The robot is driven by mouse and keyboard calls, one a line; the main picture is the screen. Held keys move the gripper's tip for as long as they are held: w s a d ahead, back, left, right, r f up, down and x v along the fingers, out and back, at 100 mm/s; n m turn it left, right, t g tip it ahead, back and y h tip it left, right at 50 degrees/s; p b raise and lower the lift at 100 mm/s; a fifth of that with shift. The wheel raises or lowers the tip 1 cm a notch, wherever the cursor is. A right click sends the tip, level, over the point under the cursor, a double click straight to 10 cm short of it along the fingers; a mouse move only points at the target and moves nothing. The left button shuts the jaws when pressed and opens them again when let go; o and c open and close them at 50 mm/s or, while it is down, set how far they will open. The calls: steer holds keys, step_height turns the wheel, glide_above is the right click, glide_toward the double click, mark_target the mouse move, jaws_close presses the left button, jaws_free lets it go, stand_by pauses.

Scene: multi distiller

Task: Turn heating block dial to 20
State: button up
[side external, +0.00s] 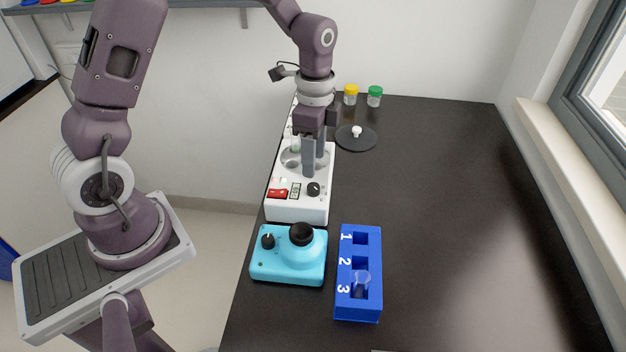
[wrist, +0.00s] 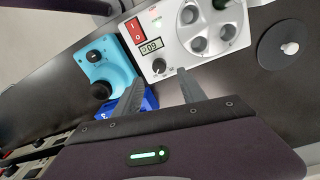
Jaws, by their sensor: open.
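The heating block (side external: 296,208) is a white box on the dark bench, with round wells, a red switch and a small display. Its black dial (side external: 313,189) is at the near right corner of its top; it also shows in the wrist view (wrist: 159,66). The display (wrist: 152,46) shows small digits that look like 09 or an inverted 60. My gripper (side external: 314,168) points down over the block, fingers apart and empty. In the wrist view the dial appears between the fingertips (wrist: 160,73); I cannot tell their exact height above it.
A cyan device (side external: 275,270) with black knobs stands in front of the block. A blue numbered rack (side external: 358,314) holding a clear vessel (side external: 362,282) is beside it. A dark disc (side external: 345,145) with a white knob and two capped jars (side external: 374,97) are behind. The bench's right side is clear.

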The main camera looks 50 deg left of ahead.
mark_target(313, 186)
steer(key=f, duration=0.7)
steer(key=shift+s+d, duration=0.1)
steer(key=shift+s, duration=0.1)
jaws_close()
